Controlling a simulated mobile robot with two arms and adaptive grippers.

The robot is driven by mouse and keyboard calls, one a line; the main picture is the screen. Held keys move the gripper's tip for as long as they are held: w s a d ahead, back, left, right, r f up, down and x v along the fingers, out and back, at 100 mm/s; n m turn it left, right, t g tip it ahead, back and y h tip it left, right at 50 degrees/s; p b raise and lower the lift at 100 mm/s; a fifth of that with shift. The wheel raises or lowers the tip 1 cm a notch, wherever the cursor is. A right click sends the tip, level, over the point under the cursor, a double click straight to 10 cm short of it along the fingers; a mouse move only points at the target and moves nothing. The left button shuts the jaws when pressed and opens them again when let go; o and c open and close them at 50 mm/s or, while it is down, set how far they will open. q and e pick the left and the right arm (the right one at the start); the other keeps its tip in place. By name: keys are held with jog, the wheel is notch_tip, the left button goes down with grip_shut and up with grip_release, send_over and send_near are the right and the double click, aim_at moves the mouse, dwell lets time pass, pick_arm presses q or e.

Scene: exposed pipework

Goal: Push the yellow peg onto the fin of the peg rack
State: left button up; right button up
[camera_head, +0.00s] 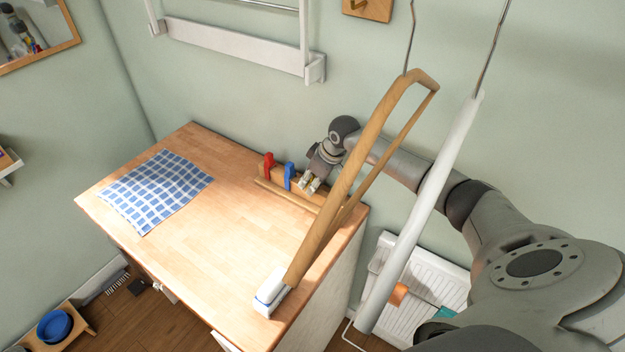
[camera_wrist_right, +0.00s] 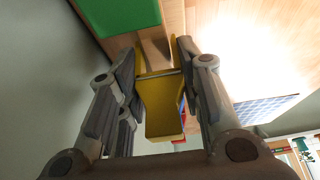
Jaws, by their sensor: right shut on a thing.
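The wooden peg rack (camera_head: 263,171) stands at the back right of the wooden worktop, with a red peg (camera_head: 268,163) and a blue peg (camera_head: 289,174) upright on it. My right gripper (camera_head: 310,182) is low at the rack's right end. In the right wrist view my right gripper (camera_wrist_right: 160,85) is shut on the yellow peg (camera_wrist_right: 161,103). The peg's prongs point away from the wrist, with wood showing between them. I cannot tell how far they sit over the fin. A green thing (camera_wrist_right: 120,14) lies beyond, on the left. My left gripper is not in view.
A wooden bar frame (camera_head: 350,175) and a white pole (camera_head: 420,215) cross the near right of the view, partly covering the rack's right end. A checked cloth (camera_head: 155,190) lies at the worktop's left. The worktop's middle (camera_head: 210,235) is clear.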

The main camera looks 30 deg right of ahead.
jog(key=shift+f+b, duration=0.5)
jog(key=shift+f, duration=0.55)
jog(key=o, duration=0.8)
jog(key=shift+r+p, duration=2.75)
jog(key=shift+r, duration=0.8)
jog(key=shift+s+f, duration=0.1)
